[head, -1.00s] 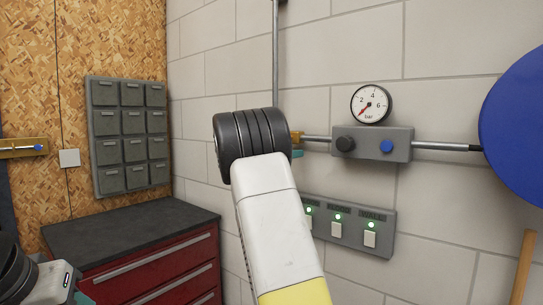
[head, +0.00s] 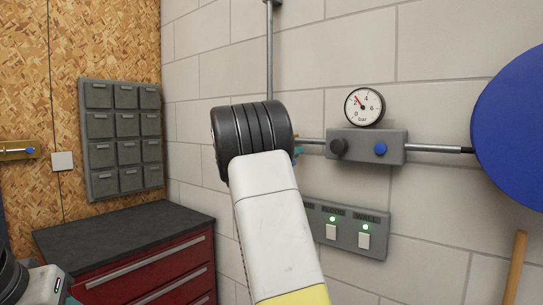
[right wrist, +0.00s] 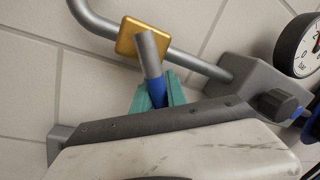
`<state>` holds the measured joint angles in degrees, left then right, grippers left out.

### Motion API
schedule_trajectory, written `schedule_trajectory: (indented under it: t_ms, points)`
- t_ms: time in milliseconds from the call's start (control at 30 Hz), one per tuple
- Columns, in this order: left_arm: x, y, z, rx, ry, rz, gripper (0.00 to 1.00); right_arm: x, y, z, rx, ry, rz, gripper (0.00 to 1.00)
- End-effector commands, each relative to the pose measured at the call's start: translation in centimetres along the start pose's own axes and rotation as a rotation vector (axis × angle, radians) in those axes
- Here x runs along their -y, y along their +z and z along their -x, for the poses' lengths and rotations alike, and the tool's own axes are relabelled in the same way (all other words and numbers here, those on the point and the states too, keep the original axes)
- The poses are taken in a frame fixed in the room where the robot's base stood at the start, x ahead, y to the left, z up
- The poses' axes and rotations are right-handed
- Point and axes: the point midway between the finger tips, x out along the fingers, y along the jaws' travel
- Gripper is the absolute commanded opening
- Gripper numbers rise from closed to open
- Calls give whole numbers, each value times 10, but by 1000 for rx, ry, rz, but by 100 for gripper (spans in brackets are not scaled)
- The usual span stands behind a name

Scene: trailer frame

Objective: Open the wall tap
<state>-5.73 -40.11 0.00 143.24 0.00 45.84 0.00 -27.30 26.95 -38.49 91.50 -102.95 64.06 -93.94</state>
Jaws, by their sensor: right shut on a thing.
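The wall tap has a brass-yellow block (right wrist: 141,38) on a grey pipe and a grey lever with a blue grip (right wrist: 158,92). In the right wrist view, my right gripper (right wrist: 157,96) has its teal fingers shut on the blue grip. The lever slants down from the block to the fingers. In the head view, my right wrist covers most of the tap, and a bit of teal finger (head: 298,151) shows at its right edge. Part of my left gripper (head: 42,285) shows at the bottom left; its fingers are mostly out of frame.
A pressure gauge (head: 364,107) sits above a grey valve block (head: 392,147) with a black and a blue knob. A switch box (head: 347,241) is below. A blue disc (head: 520,130) stands right. A red cabinet (head: 150,270) and grey drawers (head: 123,138) are left.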

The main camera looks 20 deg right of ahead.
Motion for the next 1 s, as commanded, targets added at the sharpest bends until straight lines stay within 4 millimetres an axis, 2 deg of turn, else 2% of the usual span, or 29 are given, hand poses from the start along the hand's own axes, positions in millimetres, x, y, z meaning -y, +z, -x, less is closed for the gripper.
schedule_trajectory:
  t_ms: [333, 367, 433, 467, 767, 867, 1000]
  points:
    - [0, 0, 0, 0, 0, 0, 46, 0, 1, 1, 2, 2, 1, 0]
    - [0, 0, 0, 0, 0, 0, 46, 0, 1, 1, 2, 2, 1, 23]
    - [0, 0, 0, 0, 0, 0, 46, 0, 1, 0, 2, 2, 1, 37]
    - [0, 0, 0, 0, 0, 0, 46, 0, 1, 0, 1, 2, 1, 39]
    - [0, 0, 0, 0, 0, 0, 46, 0, 0, 1, 1, 1, 0, 39]
    - [0, 0, 0, 0, 0, 0, 46, -1, 1, 9, 1, 3, 0, 39]
    - [0, 0, 0, 0, 0, 0, 46, -1, 1, 31, 2, 4, -1, 39]
